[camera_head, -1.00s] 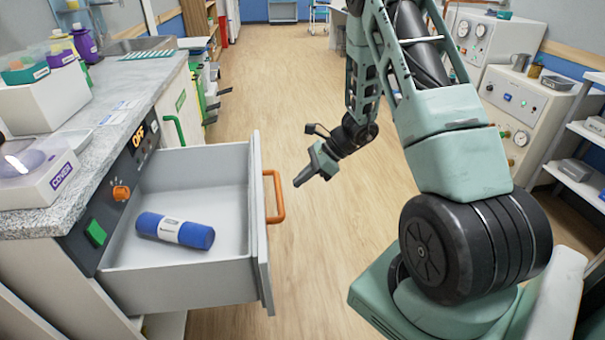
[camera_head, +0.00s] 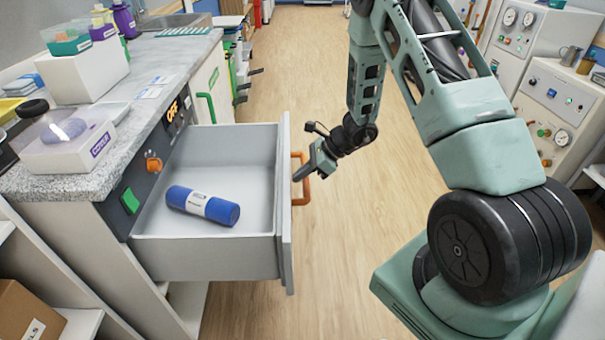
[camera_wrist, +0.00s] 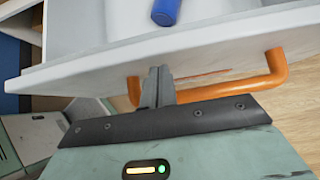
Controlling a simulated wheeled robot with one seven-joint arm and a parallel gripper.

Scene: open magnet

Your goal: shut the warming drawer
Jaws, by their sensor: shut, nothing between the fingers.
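The warming drawer (camera_head: 205,257) is pulled out from the counter front, with its grey box and front panel showing. A blue roll with a white label (camera_head: 203,205) lies inside it. An orange handle (camera_head: 302,190) is on the drawer's outer face; it also shows in the wrist view (camera_wrist: 273,72). My gripper (camera_head: 298,176) is shut and empty, with its tips close to the handle. In the wrist view my gripper (camera_wrist: 158,75) reaches across the handle's opening toward the drawer front (camera_wrist: 95,72). I cannot tell whether the tips touch.
The control panel beside the drawer has an orange knob (camera_head: 153,163), a green switch (camera_head: 130,201) and a display reading OFF (camera_head: 172,111). A box marked COVER (camera_head: 70,150) stands on the counter (camera_head: 160,75). The wooden floor (camera_head: 275,85) right of the drawer is clear.

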